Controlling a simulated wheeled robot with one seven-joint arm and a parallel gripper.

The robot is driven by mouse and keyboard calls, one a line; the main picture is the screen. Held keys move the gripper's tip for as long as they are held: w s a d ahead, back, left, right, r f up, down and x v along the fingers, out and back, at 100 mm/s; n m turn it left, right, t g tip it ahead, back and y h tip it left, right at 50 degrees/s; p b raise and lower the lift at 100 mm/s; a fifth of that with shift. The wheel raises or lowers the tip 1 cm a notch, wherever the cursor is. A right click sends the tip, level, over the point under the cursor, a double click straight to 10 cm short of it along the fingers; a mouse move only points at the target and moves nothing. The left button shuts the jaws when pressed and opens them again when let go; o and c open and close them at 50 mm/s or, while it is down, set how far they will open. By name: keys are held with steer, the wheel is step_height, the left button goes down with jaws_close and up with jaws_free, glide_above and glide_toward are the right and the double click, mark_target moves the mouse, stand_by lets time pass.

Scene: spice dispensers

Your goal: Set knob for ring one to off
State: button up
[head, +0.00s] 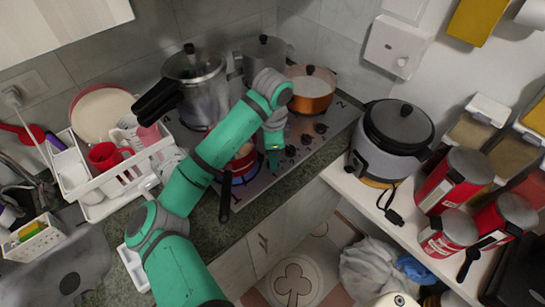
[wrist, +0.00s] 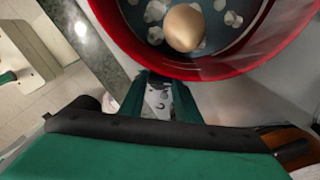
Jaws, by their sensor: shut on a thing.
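The stove panel has a row of dark knobs (head: 305,139) beside the pots. My gripper (head: 273,147) is down at the near end of this row. In the wrist view its two green fingers (wrist: 158,82) point at the white stove surface, under the rim of a red pan (wrist: 215,70). The fingers are shut on what seems to be a stove knob, mostly hidden by them. Its pointer and setting cannot be read. The red pan, with an egg and pale pieces inside, also shows partly behind my arm in the head view (head: 240,163).
A pressure cooker (head: 202,98), a grey pot (head: 262,50) and a copper pot (head: 310,98) stand on the stove. The red pan's dark handle (head: 225,197) sticks out over the counter edge. A dish rack (head: 112,172) is left; a rice cooker (head: 392,140) is right.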

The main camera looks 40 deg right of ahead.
steer(key=shift+n, duration=2.2)
steer(key=o, duration=1)
steer(key=shift+o, duration=0.2)
step_height(320, 180, up, 11)
steer(key=shift+f, duration=0.1)
